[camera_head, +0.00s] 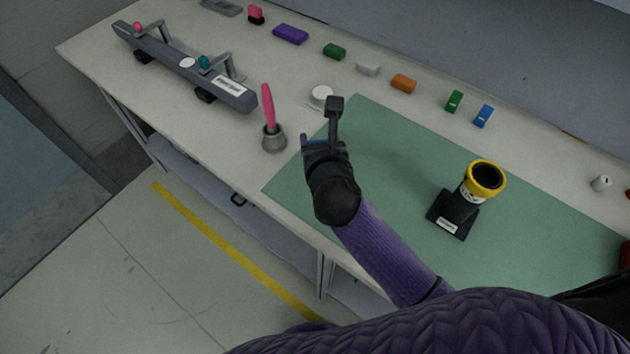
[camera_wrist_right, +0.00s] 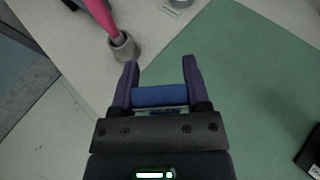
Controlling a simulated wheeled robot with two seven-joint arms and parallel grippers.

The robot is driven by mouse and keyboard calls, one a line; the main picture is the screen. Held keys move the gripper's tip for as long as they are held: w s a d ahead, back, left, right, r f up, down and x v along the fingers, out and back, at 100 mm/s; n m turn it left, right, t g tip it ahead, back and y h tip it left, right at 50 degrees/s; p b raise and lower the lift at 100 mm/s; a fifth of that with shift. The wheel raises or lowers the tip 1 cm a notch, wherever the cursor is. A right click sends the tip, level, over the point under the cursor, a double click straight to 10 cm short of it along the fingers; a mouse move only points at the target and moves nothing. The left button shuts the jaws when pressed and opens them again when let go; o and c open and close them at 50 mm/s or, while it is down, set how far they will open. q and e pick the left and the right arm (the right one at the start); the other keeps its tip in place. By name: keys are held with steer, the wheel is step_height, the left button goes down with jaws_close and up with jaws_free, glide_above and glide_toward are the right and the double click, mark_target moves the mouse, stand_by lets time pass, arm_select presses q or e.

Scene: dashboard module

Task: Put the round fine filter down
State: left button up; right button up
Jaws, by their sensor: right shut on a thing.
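My right gripper (camera_head: 319,121) is over the left end of the green mat, near the bench's front edge. In the right wrist view its two fingers (camera_wrist_right: 160,63) are closed on a blue, rounded piece (camera_wrist_right: 160,96), which I take to be the round fine filter. Only a sliver of blue (camera_head: 316,142) shows in the head view; the hand hides the rest. The piece appears held above the mat, but its exact height cannot be told. A small white round dish (camera_head: 321,95) with a label stands just beyond the gripper. My left gripper is not in view.
A grey cup with a pink-handled tool (camera_head: 268,108) stands left of the gripper. A black stand with a yellow-rimmed cylinder (camera_head: 470,191) is on the green mat (camera_head: 400,150). Several small coloured blocks line the back. A long grey fixture (camera_head: 180,62) lies at far left.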

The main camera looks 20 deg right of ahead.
arm_select(q)
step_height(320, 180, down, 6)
steer(key=b, duration=0.5)
arm_select(e)
step_height(320, 180, down, 10)
steer(key=shift+r, duration=0.3)
steer(key=shift+f, duration=0.1)
steer(key=o, duration=1.2)
steer(key=p+v, duration=0.4)
steer(key=v, duration=0.7)
steer(key=shift+s+r, duration=0.25)
steer(key=shift+r, duration=0.05)
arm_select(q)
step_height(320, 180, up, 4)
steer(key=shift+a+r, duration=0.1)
arm_select(e)
steer(key=shift+s, duration=0.25)
